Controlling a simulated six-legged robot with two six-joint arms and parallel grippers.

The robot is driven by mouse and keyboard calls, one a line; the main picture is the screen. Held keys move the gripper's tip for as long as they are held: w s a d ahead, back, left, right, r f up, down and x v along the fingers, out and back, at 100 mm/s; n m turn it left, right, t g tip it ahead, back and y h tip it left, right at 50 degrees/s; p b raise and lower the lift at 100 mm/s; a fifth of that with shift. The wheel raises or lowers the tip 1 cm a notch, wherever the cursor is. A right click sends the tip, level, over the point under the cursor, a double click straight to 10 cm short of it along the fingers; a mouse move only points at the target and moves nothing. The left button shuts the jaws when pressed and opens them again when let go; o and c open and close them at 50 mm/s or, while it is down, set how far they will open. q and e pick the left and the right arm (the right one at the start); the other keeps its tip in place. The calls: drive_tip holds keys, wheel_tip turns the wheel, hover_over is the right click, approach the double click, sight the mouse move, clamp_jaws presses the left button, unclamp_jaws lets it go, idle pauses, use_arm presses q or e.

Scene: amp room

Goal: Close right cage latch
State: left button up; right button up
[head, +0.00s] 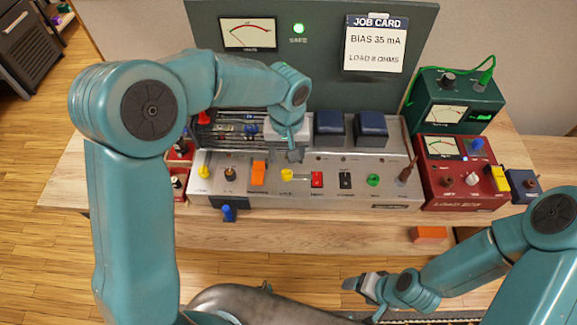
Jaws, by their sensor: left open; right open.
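The amplifier (330,192) stands on the bench with a wire cage (228,133) over its left part. A yellow piece (287,175) on the front panel, right of the cage, looks like the right latch. A similar yellow piece (204,172) is at the panel's left end. I cannot tell how either latch is set. My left gripper (295,156) is open, pointing down just above and behind the right yellow piece; I cannot tell whether it touches anything. My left arm hides part of the cage. My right gripper (352,283) is open and low, in front of the bench.
Blue-topped transformers (371,127) stand right of my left gripper. A red load box (463,172) and a green meter box (450,101) are at right. An orange block (429,234) lies near the front edge. A job card (375,45) hangs behind.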

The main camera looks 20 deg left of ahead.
sight(287, 171)
use_arm(q)
wheel_tip(287, 171, down, 8)
drive_tip(key=shift+r, duration=0.2)
drive_tip(key=c, duration=1.1)
drive_tip(key=shift+o, duration=0.2)
